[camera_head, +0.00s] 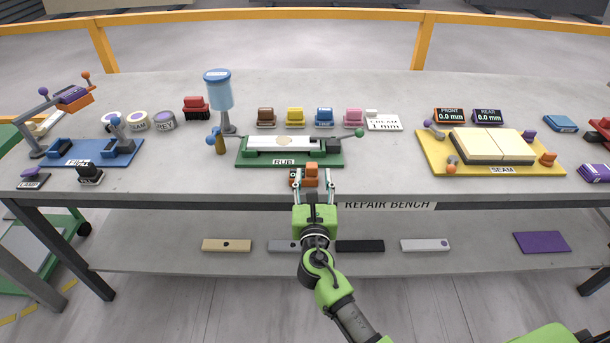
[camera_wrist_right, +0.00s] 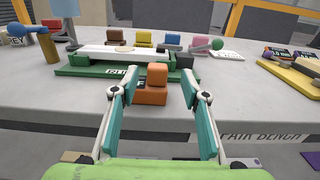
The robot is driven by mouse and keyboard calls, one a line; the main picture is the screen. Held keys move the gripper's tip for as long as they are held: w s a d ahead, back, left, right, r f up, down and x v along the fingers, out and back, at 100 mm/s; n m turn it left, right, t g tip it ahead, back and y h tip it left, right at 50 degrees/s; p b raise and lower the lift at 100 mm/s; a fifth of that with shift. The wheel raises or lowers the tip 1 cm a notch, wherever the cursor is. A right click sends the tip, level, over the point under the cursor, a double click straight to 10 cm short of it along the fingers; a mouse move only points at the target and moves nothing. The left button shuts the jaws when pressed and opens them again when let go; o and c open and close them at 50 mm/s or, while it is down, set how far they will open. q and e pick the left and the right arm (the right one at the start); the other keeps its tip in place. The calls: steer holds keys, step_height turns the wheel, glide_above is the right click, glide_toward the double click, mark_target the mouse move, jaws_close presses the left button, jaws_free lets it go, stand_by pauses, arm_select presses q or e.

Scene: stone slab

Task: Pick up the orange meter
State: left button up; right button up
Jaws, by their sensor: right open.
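A small orange block with a raised grip and a dark label (camera_head: 311,170) stands at the front edge of the bench, in front of the green RUB board. I take it for the orange meter; in the right wrist view the orange block (camera_wrist_right: 157,76) lies just ahead of and between the fingertips. My right gripper (camera_head: 316,184) is open and empty, its fingers pointing at the block; its teal-padded fingers also show in the right wrist view (camera_wrist_right: 155,95). An orange-framed display (camera_head: 449,115) reads FRONT 0.0 mm. My left gripper is not in view.
The green RUB board (camera_head: 243,160) with a pale bar stands right behind the block. A blue cylinder on a stand (camera_head: 218,92) is at its left. The yellow SEAM board (camera_head: 435,163) is at the right. Bare bench top lies on both sides of the block.

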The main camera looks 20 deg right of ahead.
mark_target(312, 170)
steer(key=x, duration=0.5)
steer(key=shift+w+a+f, duration=0.1)
steer(key=shift+a+f, duration=0.1)
steer(key=shift+c, duration=0.4)
steer(key=shift+r, duration=0.1)
jaws_close()
